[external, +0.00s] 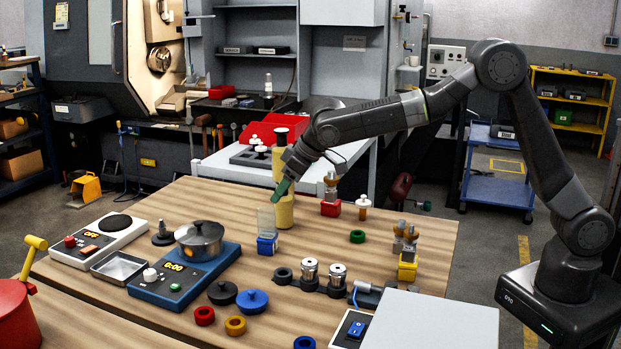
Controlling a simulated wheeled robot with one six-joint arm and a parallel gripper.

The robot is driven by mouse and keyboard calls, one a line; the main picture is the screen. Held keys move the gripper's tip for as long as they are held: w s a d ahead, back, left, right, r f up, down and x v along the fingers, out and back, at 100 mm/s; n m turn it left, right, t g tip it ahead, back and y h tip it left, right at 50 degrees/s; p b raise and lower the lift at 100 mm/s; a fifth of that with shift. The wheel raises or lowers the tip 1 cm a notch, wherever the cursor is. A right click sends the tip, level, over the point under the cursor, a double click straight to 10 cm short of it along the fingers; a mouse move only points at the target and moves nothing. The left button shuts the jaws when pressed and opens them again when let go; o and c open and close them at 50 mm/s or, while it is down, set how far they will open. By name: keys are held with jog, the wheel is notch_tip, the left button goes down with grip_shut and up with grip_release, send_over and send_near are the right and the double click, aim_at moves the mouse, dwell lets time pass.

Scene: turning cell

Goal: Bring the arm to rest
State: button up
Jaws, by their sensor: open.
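My gripper (281,190) is at the end of my dark arm, which reaches from the right across the wooden table (405,222). I see nothing held between the jaws, which are open. A blue block with a clear upper part (267,243) stands just in front of the yellow cylinder.
A metal pot (199,239) sits on a blue heater unit (205,271) at left. A red block with fittings (330,207) and a yellow block with fittings (407,267) stand to the right. Several coloured rings and metal cylinders (309,272) occupy the front. A grey box (440,325) is at front right.

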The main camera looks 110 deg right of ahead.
aim_at(263, 219)
jog(key=shift+s+a+r, duration=0.1)
jog(key=shift+r, duration=0.2)
jog(key=shift+f, duration=0.1)
jog(key=p+x, duration=0.2)
jog(key=x, duration=0.9)
jog(key=shift+w+f, duration=0.25)
jog(key=shift+f, duration=0.35)
jog(key=shift+r, duration=0.2)
